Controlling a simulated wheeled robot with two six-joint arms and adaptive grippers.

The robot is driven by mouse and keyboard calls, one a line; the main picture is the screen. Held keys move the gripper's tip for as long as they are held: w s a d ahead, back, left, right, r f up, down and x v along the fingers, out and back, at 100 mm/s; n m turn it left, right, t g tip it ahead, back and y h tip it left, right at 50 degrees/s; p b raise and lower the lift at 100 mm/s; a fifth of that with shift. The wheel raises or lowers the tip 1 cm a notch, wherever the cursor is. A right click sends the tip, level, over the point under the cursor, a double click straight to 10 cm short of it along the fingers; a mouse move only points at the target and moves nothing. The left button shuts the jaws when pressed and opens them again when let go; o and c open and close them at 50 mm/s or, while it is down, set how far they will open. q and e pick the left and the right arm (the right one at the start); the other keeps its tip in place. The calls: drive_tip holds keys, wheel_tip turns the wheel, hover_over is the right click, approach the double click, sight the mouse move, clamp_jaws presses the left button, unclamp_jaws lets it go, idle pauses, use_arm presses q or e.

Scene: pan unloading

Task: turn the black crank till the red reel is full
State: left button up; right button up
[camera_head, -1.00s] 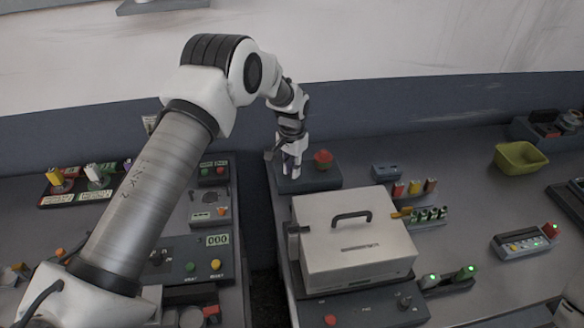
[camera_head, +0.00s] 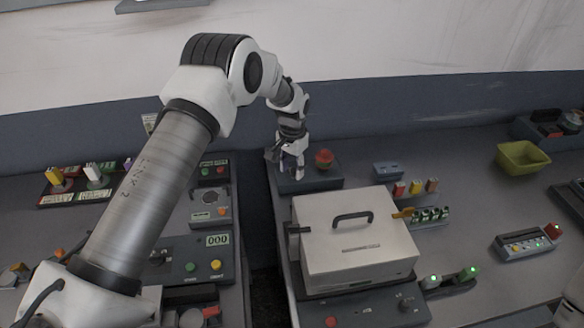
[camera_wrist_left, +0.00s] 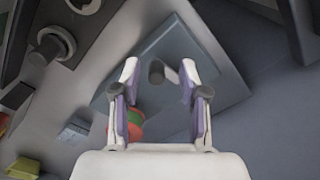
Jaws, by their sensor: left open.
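The red reel (camera_head: 323,158) stands on a dark base plate (camera_head: 318,182) at the back, left of the table's middle. In the left wrist view the reel (camera_wrist_left: 134,126), red with some green, is partly hidden behind a finger. My left gripper (camera_head: 291,174) points down over the plate's left part, beside the reel. In the left wrist view its fingers (camera_wrist_left: 159,74) are spread, with the dark round end of the black crank (camera_wrist_left: 156,72) between the tips. I see no finger touching it. The rest of the crank is hidden.
A large pale box (camera_head: 355,262) with a black top handle stands in front of the reel. A yellow-green bin (camera_head: 521,159) is at the back right. A gap separates this table from the left one with its panels (camera_head: 185,262).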

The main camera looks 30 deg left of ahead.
sight(292, 169)
use_arm(q)
wheel_tip(292, 169, up, 12)
drive_tip(key=shift+f, duration=0.15)
drive_tip(key=shift+w, duration=0.1)
